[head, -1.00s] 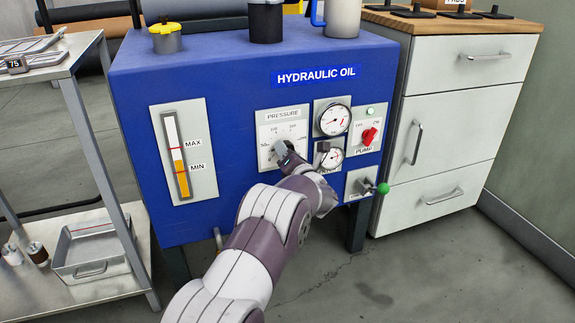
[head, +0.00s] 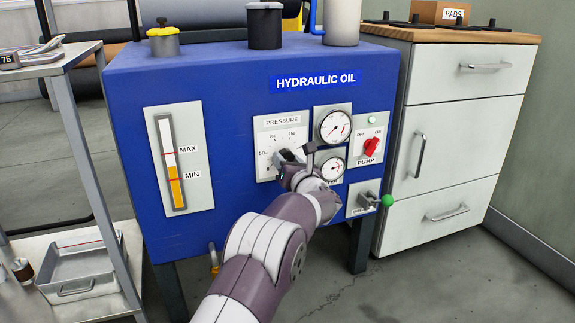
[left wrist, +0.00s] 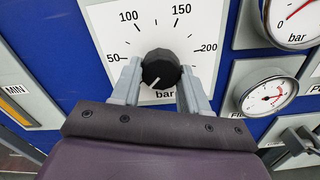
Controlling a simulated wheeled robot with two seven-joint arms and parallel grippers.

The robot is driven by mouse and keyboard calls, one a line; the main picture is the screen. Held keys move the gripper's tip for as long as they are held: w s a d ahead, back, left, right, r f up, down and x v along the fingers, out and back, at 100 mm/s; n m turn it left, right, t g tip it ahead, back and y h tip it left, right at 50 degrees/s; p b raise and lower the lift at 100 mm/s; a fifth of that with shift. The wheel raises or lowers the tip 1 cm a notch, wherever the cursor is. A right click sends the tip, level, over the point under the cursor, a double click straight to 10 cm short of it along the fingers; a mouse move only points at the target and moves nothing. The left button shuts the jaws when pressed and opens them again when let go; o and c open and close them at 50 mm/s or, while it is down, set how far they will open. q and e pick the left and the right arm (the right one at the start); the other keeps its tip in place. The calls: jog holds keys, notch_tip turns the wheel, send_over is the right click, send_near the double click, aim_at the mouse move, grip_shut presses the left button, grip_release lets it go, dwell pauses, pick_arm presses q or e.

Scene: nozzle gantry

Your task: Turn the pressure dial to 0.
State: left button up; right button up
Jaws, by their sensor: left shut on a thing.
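The pressure dial is a black round knob (left wrist: 160,64) on a white scale plate (head: 281,130) marked 50, 100, 150 and 200, with "bar" below the knob. My left gripper (left wrist: 161,76) is shut on the knob, one grey finger on each side. It also shows at the dial in the head view (head: 287,157), where it covers much of the knob. In the left wrist view the knob's white mark points down and slightly left. The 0 mark cannot be seen. My right gripper is not in view.
The plate is on the front of a blue hydraulic oil tank (head: 235,88). Two gauges (head: 335,126) (head: 333,168), a red pump switch (head: 371,147) and a green-tipped lever (head: 387,201) lie right of it. A level gauge (head: 178,192) is to the left.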

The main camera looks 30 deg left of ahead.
pick_arm(q)
jog(key=shift+f, duration=0.1)
jog(key=o, duration=1)
jog(key=shift+d, duration=0.1)
jog(key=p+v, duration=0.5)
jog(key=v, duration=0.7)
jog(key=shift+s+d, duration=0.2)
